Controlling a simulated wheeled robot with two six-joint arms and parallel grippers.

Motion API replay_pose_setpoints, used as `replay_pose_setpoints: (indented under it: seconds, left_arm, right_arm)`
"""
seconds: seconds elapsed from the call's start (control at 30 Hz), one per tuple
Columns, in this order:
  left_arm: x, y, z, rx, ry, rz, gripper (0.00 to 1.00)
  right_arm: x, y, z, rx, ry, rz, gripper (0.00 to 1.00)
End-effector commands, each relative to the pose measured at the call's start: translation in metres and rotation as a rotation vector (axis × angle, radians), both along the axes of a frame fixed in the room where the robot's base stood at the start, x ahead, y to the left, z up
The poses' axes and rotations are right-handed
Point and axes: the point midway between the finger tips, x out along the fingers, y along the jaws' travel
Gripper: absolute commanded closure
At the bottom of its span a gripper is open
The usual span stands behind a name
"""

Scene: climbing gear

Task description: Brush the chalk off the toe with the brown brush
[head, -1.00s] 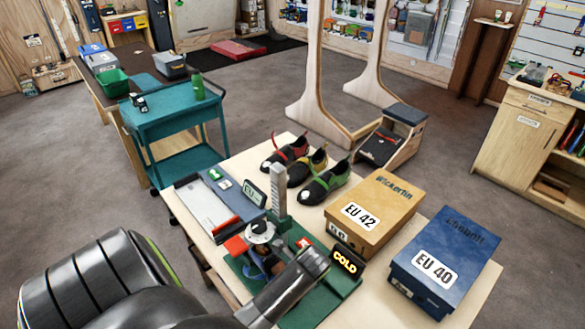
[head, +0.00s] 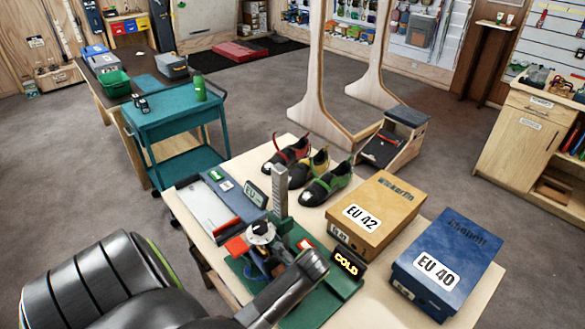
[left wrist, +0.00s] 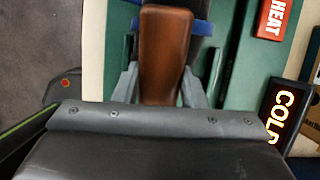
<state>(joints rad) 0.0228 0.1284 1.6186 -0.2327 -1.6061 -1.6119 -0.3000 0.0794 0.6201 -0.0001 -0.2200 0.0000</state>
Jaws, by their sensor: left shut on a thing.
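My left gripper (left wrist: 160,88) is shut on the brown handle of the brush (left wrist: 165,50) in the left wrist view. The brush's bristles are out of sight. Behind the handle are a blue band (left wrist: 200,28) and a green base. In the head view, a white-topped dark thing (head: 262,232) stands over the green base (head: 300,307); I cannot tell whether its white is chalk. My left forearm hides part of it. The green-trimmed shoe (head: 325,184) on the table has a pale patch at its toe. My right gripper is not in view.
A grey post (head: 280,192) rises from the green base, near the COLD sign (head: 347,264); a HEAT sign (left wrist: 277,17) shows in the left wrist view. The EU 42 box (head: 385,200) and EU 40 box (head: 455,245) fill the table's right side. A tray (head: 205,210) lies left.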

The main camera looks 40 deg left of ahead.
Motion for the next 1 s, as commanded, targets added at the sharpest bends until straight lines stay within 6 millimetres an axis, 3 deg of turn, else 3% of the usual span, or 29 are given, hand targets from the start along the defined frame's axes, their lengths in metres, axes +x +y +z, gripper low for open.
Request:
replay_pose_setpoints:
  seconds: [1.0]
  left_arm:
    - [-0.006, -0.057, -0.021, -0.002, 0.001, 0.000, 0.80]
  right_arm:
    - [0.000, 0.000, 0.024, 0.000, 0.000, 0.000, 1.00]
